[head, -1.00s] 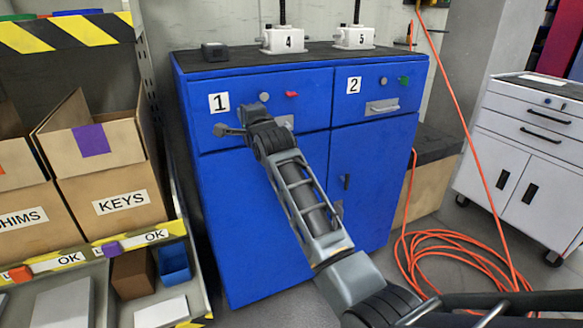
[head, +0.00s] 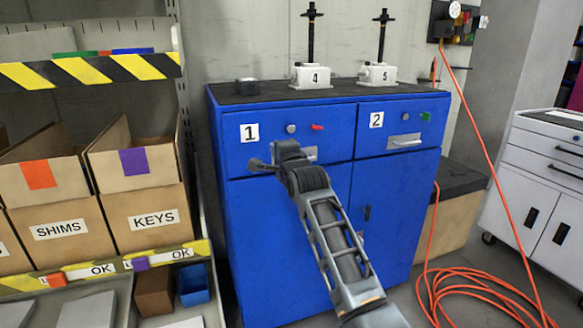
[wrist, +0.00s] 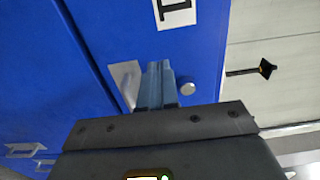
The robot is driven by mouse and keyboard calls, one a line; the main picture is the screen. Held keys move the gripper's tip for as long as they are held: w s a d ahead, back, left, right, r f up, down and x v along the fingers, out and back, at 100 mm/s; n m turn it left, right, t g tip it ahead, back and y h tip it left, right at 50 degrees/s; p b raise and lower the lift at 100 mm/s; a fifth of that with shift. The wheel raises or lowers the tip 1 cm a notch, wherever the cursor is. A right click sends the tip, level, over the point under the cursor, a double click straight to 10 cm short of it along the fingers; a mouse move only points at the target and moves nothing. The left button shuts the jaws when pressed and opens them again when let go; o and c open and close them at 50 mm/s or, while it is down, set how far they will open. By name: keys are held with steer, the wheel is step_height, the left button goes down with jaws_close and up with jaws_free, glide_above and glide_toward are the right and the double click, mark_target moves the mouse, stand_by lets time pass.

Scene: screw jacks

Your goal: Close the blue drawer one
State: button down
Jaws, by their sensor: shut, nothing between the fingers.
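Blue drawer one (head: 270,135) is at the upper left of the blue cabinet, marked with a "1" label. Its front looks flush with the cabinet, with no clear gap showing in the head view. The drawer front also fills the middle of the wrist view (wrist: 205,60). Its pale handle (head: 311,153) is partly hidden behind my arm, and shows beside my fingers in the wrist view (wrist: 126,82). My gripper (wrist: 156,85) is shut and empty, its fingers pointing at the drawer front between the handle and a round knob (wrist: 188,88). I cannot tell whether the fingertips touch it.
Drawer two (head: 400,125) is to the right, with a blue door (head: 385,215) below. Screw jacks (head: 312,76) stand on the cabinet top. A shelf with cardboard boxes (head: 140,215) is at left. An orange hose (head: 490,280) lies on the floor at right.

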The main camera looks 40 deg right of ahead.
steer(key=s+a+f+n+y+p, duration=0.15)
steer(key=s+a+f+n, duration=0.25)
steer(key=s, duration=0.8)
steer(key=s+a+f+n+g+y+p, duration=0.1)
steer(key=s+a+f+n+p, duration=0.3)
steer(key=s, duration=0.9)
steer(key=s+a+f+n+y+p, duration=0.1)
steer(key=s+a+f+n, duration=0.3)
steer(key=s, duration=0.8)
steer(key=s+a+r+n+p, duration=0.1)
steer(key=s+a+r+n, duration=0.1)
steer(key=s, duration=0.6)
steer(key=s+a+r+n+g+y+p, duration=0.1)
steer(key=s+a+r+n+p, duration=0.1)
steer(key=s, duration=0.7)
steer(key=s+a+r+n+p, duration=0.1)
steer(key=s+a+r+n, duration=0.2)
steer(key=s+r+n, duration=0.2)
steer(key=s+r, duration=0.1)
steer(key=s, duration=0.2)
steer(key=shift+s+a+r+g, duration=0.15)
steer(key=shift+a+r+g, duration=0.1)
steer(key=shift+g, duration=0.05)
steer(key=shift+y, duration=0.25)
